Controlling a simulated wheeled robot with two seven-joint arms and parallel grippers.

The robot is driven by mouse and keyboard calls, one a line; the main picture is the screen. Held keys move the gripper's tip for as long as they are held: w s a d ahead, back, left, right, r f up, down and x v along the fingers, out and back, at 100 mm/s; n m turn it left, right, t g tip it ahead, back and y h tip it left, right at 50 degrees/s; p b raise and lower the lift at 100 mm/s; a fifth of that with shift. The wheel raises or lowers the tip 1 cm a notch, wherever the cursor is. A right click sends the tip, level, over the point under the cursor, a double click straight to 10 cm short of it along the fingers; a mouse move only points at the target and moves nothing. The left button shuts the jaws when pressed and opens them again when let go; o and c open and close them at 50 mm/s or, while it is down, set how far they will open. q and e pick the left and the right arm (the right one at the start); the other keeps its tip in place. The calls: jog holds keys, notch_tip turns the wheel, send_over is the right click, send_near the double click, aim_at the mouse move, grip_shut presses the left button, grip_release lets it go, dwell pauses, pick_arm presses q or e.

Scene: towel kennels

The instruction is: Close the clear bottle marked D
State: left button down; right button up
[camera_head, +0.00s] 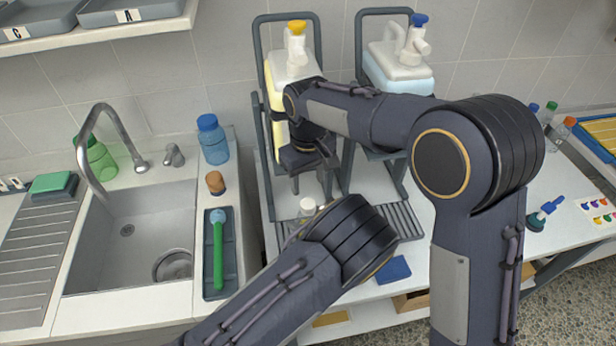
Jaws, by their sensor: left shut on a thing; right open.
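A small bottle with a pale top (307,206) stands on the bench by the dispenser rack. Its lower part is hidden behind my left wrist, and I cannot read a D on it. My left gripper (296,229) is shut on this bottle, mostly covered by my own arm. My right gripper (312,181) is open and points down just above the bottle's top, with a small gap. I cannot tell whether the pale top is a cap or the open neck.
Two pump dispensers, yellow-topped (297,50) and blue-topped (398,62), stand in racks behind. A slotted drip tray (405,222) lies beside the bottle. A sink (130,262) is left, with a blue-capped bottle (212,145) and brown stopper (215,183) nearby. Capped bottles (549,114) stand far right.

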aim_at(308, 204)
jog(key=shift+f, duration=0.1)
dwell(0.3)
jog(key=shift+f, duration=3.85)
jog(key=c, duration=1)
jog(key=o, duration=1.1)
jog(key=shift+c, duration=0.2)
jog(key=shift+r, duration=2.3)
